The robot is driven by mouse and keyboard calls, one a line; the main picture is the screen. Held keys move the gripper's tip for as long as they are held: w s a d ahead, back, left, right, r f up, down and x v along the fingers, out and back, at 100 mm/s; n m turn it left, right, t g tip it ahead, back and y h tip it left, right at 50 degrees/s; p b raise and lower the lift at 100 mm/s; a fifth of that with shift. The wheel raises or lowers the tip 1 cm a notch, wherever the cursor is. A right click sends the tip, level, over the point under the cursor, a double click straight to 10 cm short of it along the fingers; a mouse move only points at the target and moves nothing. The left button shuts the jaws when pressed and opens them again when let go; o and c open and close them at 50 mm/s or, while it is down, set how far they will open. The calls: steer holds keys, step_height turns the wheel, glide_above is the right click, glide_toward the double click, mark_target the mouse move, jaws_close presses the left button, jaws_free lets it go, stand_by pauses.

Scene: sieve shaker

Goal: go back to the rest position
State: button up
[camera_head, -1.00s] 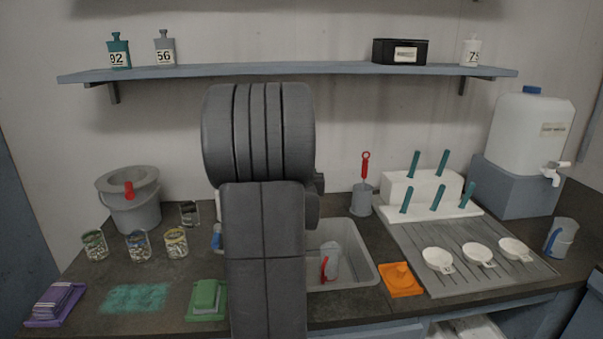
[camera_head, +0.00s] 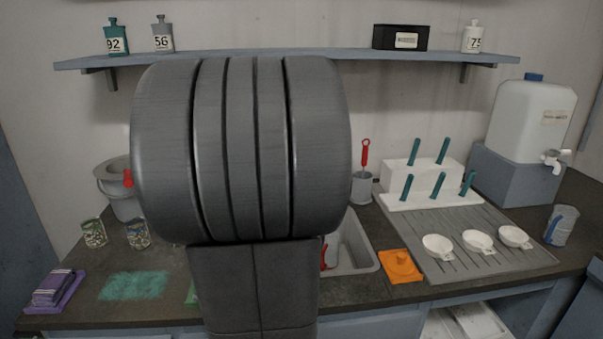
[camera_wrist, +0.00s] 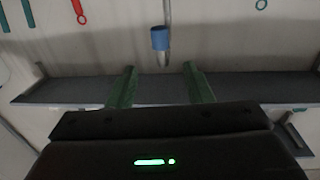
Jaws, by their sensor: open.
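My gripper (camera_wrist: 160,87) shows in the wrist view with its two green fingers spread apart and nothing between them. Beyond the fingers are a grey shelf (camera_wrist: 235,88) and a blue-ended pipe or tap (camera_wrist: 160,40). In the head view my own arm fills the middle of the picture and hides my gripper, part of the sink (camera_head: 352,255) and the counter behind it.
A water tank (camera_head: 530,125) stands right. A wall shelf (camera_head: 440,62) runs above.

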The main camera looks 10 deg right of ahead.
steer(key=shift+s, duration=0.7)
steer(key=w, duration=0.4)
steer(key=w+d+p, duration=0.1)
steer(key=w, duration=0.8)
steer(key=shift+w+d, duration=0.15)
steer(key=shift+w, duration=0.25)
steer(key=shift+f, duration=0.15)
